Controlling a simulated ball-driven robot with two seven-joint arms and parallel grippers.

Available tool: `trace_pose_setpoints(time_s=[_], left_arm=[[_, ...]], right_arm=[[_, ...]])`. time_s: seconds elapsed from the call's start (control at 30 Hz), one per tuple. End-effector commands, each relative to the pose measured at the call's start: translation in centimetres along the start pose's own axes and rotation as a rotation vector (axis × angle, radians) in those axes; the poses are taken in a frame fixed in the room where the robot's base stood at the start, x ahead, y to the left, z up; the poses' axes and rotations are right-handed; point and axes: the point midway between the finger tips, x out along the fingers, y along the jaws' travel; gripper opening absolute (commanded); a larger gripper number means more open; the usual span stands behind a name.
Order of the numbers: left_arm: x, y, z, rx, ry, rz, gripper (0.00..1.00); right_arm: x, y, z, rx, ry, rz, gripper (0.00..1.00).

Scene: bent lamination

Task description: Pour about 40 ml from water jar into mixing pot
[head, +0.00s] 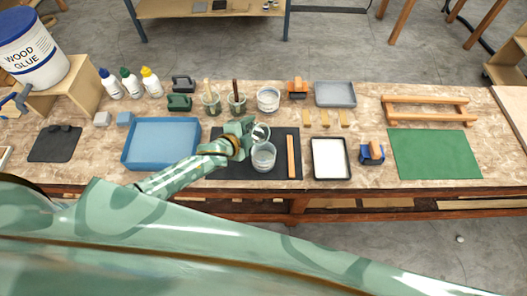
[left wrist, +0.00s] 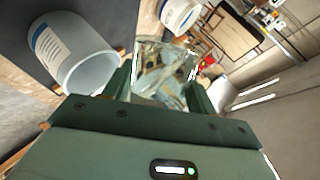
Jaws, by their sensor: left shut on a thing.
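My left gripper (head: 250,128) is shut on the clear water jar (head: 261,133), which also shows between the fingers in the left wrist view (left wrist: 163,68). The jar is held just behind and above the mixing pot (head: 263,158). The pot is a pale, open container with a printed label, standing on the black mat (head: 230,168). In the left wrist view the pot (left wrist: 75,52) is at the left, apart from the jar. The water level and the jar's exact tilt are hard to tell. My right gripper is in neither view.
A wooden stick (head: 290,157) lies right of the pot. A blue tray (head: 161,145) is left, a white tray (head: 330,158) right. Behind stand brush cups (head: 211,101) and another white tub (head: 268,99). A green mat (head: 434,154) lies bare at the right.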

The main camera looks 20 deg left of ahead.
Motion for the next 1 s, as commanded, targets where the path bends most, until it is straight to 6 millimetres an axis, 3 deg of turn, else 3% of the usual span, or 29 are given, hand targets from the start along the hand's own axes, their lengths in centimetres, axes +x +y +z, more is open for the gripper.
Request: trace_pose_setpoints(time_s=[0.27,1.0], left_arm=[[0.23,0.31,0.05,0.049,-0.022,-0.023,0.26],[0.11,-0.26,0.36,0.081,-0.036,-0.035,0.26]], right_arm=[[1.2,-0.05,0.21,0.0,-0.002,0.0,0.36],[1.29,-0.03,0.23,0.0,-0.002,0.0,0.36]])
